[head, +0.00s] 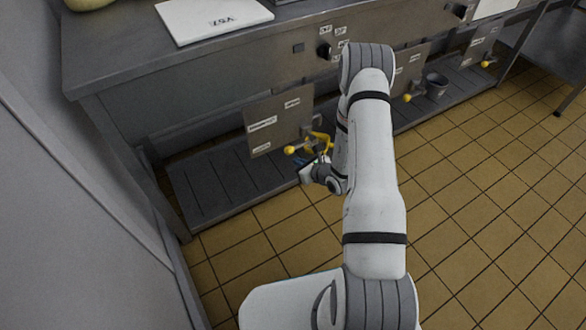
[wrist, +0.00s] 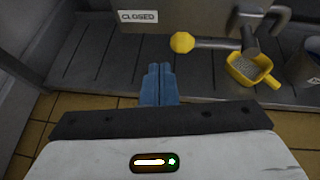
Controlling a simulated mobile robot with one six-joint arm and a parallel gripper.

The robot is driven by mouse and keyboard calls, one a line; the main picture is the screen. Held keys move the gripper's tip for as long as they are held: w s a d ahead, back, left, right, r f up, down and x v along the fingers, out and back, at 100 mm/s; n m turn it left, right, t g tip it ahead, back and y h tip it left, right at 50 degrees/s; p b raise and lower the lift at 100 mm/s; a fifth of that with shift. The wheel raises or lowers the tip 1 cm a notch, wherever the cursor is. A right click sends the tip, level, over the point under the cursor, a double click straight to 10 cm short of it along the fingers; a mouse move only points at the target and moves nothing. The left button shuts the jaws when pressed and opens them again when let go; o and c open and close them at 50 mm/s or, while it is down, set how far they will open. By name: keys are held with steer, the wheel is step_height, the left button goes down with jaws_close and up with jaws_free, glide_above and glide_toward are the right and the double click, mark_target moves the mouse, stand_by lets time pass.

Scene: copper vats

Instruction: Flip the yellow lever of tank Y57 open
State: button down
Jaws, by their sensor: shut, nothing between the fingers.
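A white board (head: 215,18) marked Y57 lies on top of the left tank. Below it, the yellow lever knob (head: 290,150) sits at the lower front, by the grey label panel. In the wrist view the yellow knob (wrist: 182,42) ends a rod running sideways to a pipe fitting at its right. A sign reading CLOSED (wrist: 138,16) is above it. My gripper (wrist: 158,70) has its blue fingers together and empty, a little below and left of the knob, apart from it in the picture. In the head view my gripper (head: 304,161) is partly hidden behind my wrist.
A yellow scoop-like vessel (wrist: 253,70) with grey contents is right of the lever, below the fitting. A grey bucket (wrist: 306,62) is at the right edge. Other yellow knobs (head: 407,98) (head: 485,64) lie further right. A slatted shelf (head: 215,185) runs below; tiled floor is clear at right.

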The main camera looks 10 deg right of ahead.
mark_target(298, 146)
step_height(298, 146, down, 6)
steer(key=s+d+m+h, duration=0.1)
steer(key=d+m+h, duration=0.1)
steer(key=d, duration=0.1)
steer(key=shift+b, duration=0.35)
steer(key=shift+a+f, duration=0.1)
steer(key=b+x, duration=0.5)
steer(key=x, duration=0.5)
steer(key=shift+w+a+r+b, duration=0.1)
steer(key=shift+w+r+b, duration=0.1)
steer(key=shift+r, duration=0.9)
steer(key=shift+w+a+r+b, duration=0.1)
steer(key=shift+w+r, duration=0.15)
steer(key=shift+r, duration=0.8)
